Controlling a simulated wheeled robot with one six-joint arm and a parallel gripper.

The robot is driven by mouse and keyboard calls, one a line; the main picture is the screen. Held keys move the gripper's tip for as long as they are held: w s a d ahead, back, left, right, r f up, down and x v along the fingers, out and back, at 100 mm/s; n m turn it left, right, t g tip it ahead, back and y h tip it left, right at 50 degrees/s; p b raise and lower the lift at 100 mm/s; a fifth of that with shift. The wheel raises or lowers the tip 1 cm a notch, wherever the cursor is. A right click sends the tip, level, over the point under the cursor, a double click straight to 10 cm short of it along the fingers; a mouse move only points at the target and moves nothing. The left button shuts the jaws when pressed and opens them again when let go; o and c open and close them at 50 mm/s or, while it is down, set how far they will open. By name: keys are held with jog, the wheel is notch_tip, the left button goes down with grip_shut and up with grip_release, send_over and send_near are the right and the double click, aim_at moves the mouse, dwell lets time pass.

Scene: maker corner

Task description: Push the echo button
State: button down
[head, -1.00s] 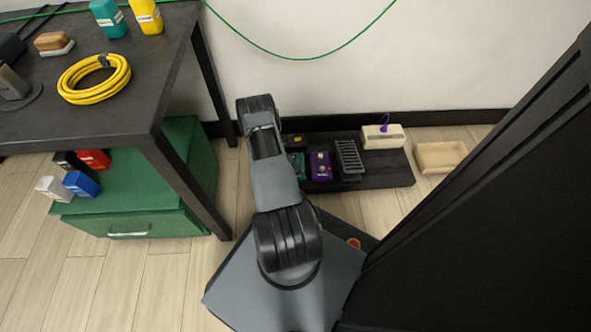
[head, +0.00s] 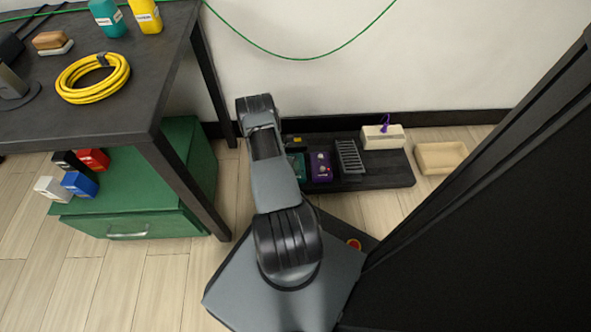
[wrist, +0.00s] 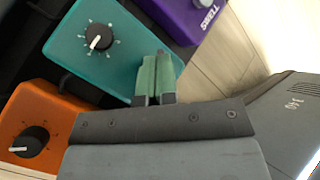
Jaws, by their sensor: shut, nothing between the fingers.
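A teal pedal (wrist: 105,45) with a black knob lies under my gripper in the wrist view; part of it also shows in the head view (head: 298,168). My gripper (wrist: 157,65) is shut and empty. Its green fingertips are over the teal pedal's right part, and I cannot tell whether they touch it. No echo label is readable; the gripper hides part of the teal pedal. A purple pedal (wrist: 188,14) marked SWELL is beside it and shows in the head view (head: 320,168). An orange pedal (wrist: 42,122) with a knob is on the other side.
The pedals sit on a low black board (head: 388,178) by the wall, with a grey ribbed pedal (head: 349,160) and a cream box (head: 382,139). A shallow tray (head: 440,157) lies right of it. A black table (head: 125,110) and green cabinet (head: 125,195) stand left.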

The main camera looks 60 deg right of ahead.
jog(key=shift+r, duration=0.1)
notch_tip(320, 180, up, 6)
jog(key=p, duration=0.4)
jog(key=shift+s, duration=0.1)
dwell(0.8)
